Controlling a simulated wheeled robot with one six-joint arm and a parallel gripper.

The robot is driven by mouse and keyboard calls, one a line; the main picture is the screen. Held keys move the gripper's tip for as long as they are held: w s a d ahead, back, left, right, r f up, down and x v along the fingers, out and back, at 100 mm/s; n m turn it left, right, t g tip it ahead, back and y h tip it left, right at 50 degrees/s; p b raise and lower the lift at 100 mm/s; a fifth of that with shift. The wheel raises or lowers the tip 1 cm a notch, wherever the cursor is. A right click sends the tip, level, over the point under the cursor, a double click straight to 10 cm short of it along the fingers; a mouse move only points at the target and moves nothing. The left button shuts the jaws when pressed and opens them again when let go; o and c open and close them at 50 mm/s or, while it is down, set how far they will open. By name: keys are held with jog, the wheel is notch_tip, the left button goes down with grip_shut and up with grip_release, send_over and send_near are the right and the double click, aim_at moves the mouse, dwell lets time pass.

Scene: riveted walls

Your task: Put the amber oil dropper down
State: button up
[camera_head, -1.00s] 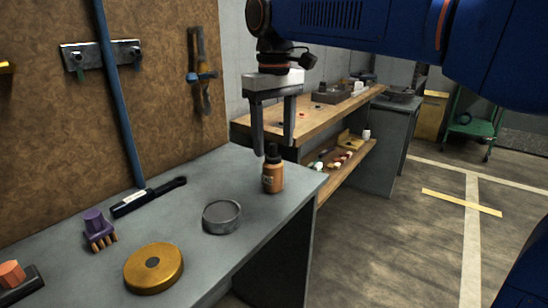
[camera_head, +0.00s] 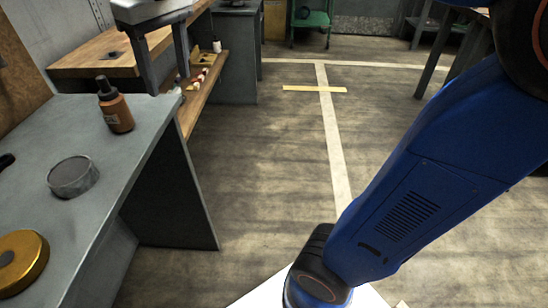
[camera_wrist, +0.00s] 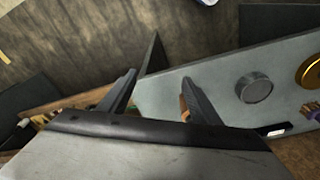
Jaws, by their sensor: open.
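The amber oil dropper (camera_head: 117,112), an orange-brown bottle with a dark dropper cap, stands upright on the grey bench (camera_head: 112,172) close to its right edge. My gripper (camera_head: 168,82) is open and empty at the top of the head view. Its fingers point down to the right of the bottle, apart from it in the picture. In the wrist view my gripper (camera_wrist: 158,76) spreads its two fingers, and a small orange part of the dropper (camera_wrist: 183,107) shows beside the right finger. The rest of it is hidden there.
A round grey tin (camera_head: 73,177) and a gold disc (camera_head: 20,262) sit on the bench nearer the camera. A wooden workbench (camera_head: 95,62) with a lower shelf of small items stands behind. Open floor (camera_head: 262,170) lies to the right.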

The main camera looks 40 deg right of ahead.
jog(key=s+d+f+m+t, duration=0.1)
jog(key=s+d+f+m, duration=0.1)
jog(key=s+d+f, duration=0.5)
jog(key=s+d+f+m+t, duration=0.2)
jog(key=s+d+f, duration=0.6)
jog(key=f, duration=0.5)
jog(key=shift+s+d+f+m+h, duration=0.2)
jog(key=shift+s+f+m+h, duration=0.15)
jog(key=shift+s+m, duration=0.15)
jog(key=shift+o, duration=0.4)
dwell(1.2)
